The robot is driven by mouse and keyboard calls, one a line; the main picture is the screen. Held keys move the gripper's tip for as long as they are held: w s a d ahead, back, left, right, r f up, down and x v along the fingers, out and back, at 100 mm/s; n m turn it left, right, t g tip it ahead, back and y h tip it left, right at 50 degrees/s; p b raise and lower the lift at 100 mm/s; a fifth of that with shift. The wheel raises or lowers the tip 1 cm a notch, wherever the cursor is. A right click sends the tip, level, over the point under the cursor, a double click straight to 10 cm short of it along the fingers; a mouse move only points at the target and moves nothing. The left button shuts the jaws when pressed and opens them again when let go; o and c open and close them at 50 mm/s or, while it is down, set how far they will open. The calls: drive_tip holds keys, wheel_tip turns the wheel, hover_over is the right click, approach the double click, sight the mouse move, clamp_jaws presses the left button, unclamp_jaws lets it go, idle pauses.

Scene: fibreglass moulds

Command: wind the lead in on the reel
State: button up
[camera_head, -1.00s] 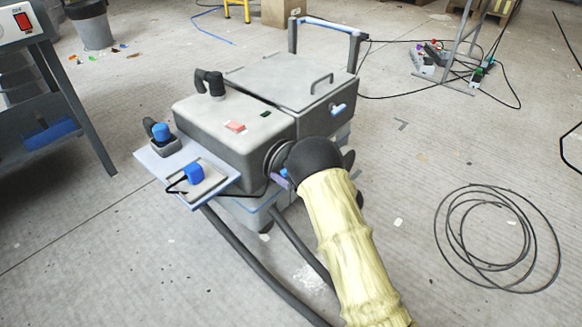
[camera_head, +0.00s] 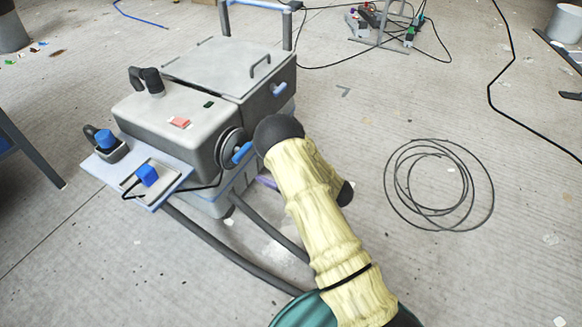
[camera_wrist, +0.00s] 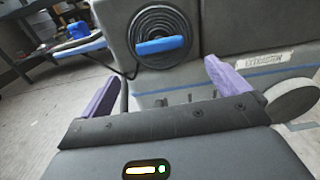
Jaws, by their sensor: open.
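The reel (camera_head: 229,150) is a dark ribbed disc on the side of a grey machine, with a blue crank handle (camera_head: 242,152) across it. The wrist view shows the reel (camera_wrist: 150,28) face-on, with the blue handle (camera_wrist: 160,46) at its lower part. A thin black lead (camera_wrist: 113,66) runs from the reel leftwards towards a blue plug (camera_wrist: 79,30) on the side shelf. My gripper (camera_wrist: 161,73) is open and empty; its purple fingers are spread below the handle in the picture, apart from it. In the head view my arm hides most of the gripper.
The grey machine (camera_head: 165,123) stands on the concrete floor, with thick dark hoses (camera_head: 225,250) running from its front. A loose black cable coil (camera_head: 392,195) lies on the floor to the right.

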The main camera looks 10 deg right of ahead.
drive_tip(key=p+v, duration=0.1)
drive_tip(key=v, duration=0.4)
drive_tip(key=shift+s+d, duration=0.1)
drive_tip(key=shift+d, duration=0.05)
drive_tip(key=shift+r, duration=0.1)
idle(0.3)
